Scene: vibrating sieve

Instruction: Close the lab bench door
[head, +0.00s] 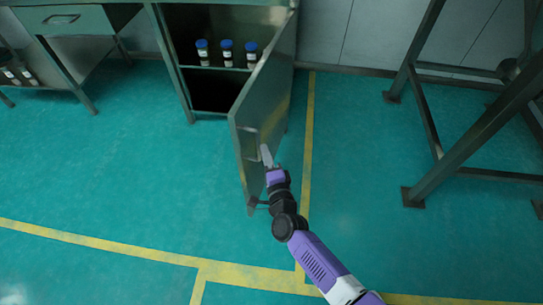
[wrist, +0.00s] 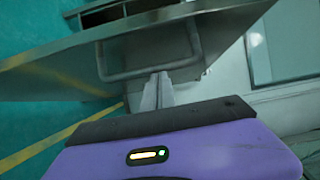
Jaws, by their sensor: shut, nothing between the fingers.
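The lab bench door (head: 275,85) is a grey metal panel hinged on the right of the cabinet. It stands wide open, swung out over the floor. It also shows in the wrist view (wrist: 60,75), with its bar handle (wrist: 150,70) below the panel's edge. My gripper (head: 266,152) is at the door's outer part, by the handle. In the wrist view my gripper (wrist: 157,85) is shut and empty, its fingertips close to the handle. I cannot tell whether they touch the door.
The open cabinet holds several blue-capped bottles (head: 227,52) on a shelf (head: 215,68). A metal frame (head: 440,150) stands on the right. A drawer bench (head: 62,20) is at the left. The green floor (head: 130,170) left of the door is clear.

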